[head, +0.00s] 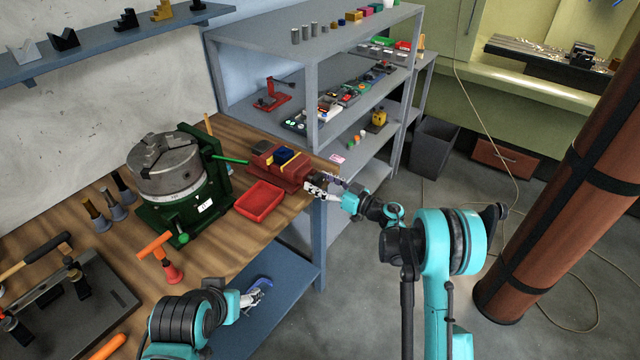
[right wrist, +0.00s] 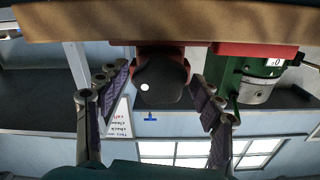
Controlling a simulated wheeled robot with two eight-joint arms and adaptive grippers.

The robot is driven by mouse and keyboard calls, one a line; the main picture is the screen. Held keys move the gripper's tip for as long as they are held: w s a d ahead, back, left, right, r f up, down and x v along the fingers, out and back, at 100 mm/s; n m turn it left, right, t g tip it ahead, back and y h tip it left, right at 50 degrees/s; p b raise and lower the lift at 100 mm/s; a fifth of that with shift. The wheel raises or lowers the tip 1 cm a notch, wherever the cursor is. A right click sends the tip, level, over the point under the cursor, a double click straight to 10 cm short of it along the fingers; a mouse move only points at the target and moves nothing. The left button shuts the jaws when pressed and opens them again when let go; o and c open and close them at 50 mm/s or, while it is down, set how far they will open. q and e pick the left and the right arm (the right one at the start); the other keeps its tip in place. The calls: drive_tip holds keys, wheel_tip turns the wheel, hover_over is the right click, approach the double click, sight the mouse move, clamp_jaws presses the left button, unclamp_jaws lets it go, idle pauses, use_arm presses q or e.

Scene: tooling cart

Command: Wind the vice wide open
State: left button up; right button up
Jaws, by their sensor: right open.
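The red vice (head: 293,172) sits at the right end of the wooden bench, with a blue and yellow piece (head: 285,157) at its jaws. My right gripper (head: 322,184) is open at that end. Its fingers (right wrist: 158,84) stand either side of the round end, with gaps showing; contact is not visible. My left gripper (head: 262,287) is low in front of the bench, away from the vice; its opening is unclear.
A red tray (head: 260,200) lies left of the vice. A green rotary table with a grey chuck (head: 166,165) stands behind the tray. A grey shelf unit (head: 310,95) rises beyond the bench end. Open floor (head: 440,190) lies to the right.

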drive_tip(key=c, duration=1.2)
drive_tip(key=shift+n, duration=0.4)
